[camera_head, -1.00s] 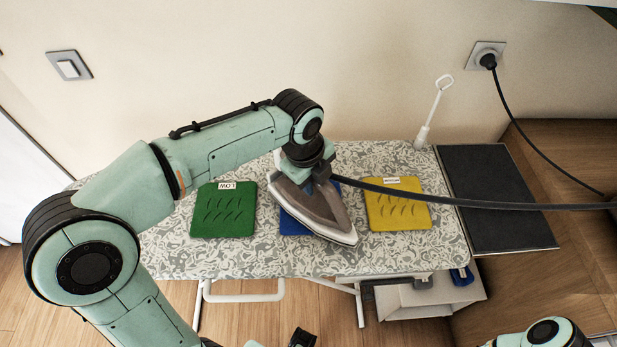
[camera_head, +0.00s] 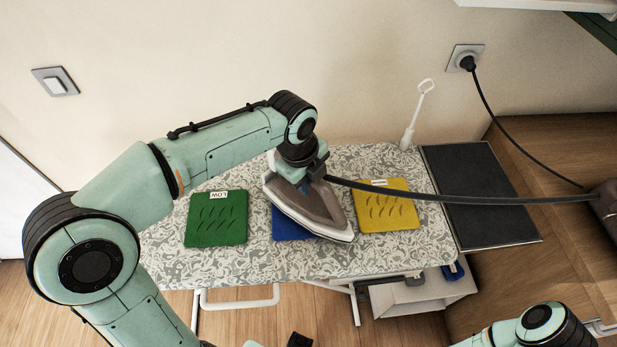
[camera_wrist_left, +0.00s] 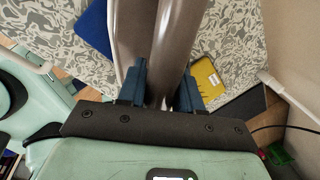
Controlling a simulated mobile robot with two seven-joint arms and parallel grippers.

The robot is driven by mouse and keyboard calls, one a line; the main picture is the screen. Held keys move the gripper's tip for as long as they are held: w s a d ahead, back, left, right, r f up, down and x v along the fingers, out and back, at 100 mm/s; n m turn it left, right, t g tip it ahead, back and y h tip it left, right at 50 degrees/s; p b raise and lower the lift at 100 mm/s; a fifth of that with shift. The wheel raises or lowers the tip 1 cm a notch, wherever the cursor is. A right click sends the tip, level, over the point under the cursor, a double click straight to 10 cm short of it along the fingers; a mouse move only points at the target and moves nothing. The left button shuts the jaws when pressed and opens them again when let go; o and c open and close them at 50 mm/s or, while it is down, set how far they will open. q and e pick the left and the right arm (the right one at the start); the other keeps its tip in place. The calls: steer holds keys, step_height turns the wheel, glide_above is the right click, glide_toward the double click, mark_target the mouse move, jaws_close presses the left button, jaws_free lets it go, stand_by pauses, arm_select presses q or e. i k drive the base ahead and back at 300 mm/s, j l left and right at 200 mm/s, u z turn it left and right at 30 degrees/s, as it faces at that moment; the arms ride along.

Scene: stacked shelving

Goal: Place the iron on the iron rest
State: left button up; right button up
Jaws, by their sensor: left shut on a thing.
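The grey and white iron (camera_head: 316,207) is in the middle of the ironing board (camera_head: 290,262), above or on a blue pad (camera_head: 288,229) that it mostly covers. My left gripper (camera_head: 305,172) is shut on the iron's handle, which shows between the fingers in the left wrist view (camera_wrist_left: 165,85). I cannot tell whether the iron touches the board.
A green pad (camera_head: 216,218) marked LOW lies left of the iron and a yellow pad (camera_head: 388,208) lies right. The black cord (camera_head: 450,198) runs right from the iron across the panel. A white rod (camera_head: 414,118) stands at the back edge. A wall socket (camera_head: 466,60) holds a plug.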

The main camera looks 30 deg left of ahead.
mark_target(473, 198)
steer(key=l, duration=0.5)
steer(key=k+l+z, duration=0.1)
steer(key=l, duration=0.4)
steer(key=i+l, duration=0.15)
steer(key=l, duration=0.15)
steer(key=i+l, duration=0.2)
steer(key=i+l+z, duration=0.1)
steer(key=i+l, duration=0.15)
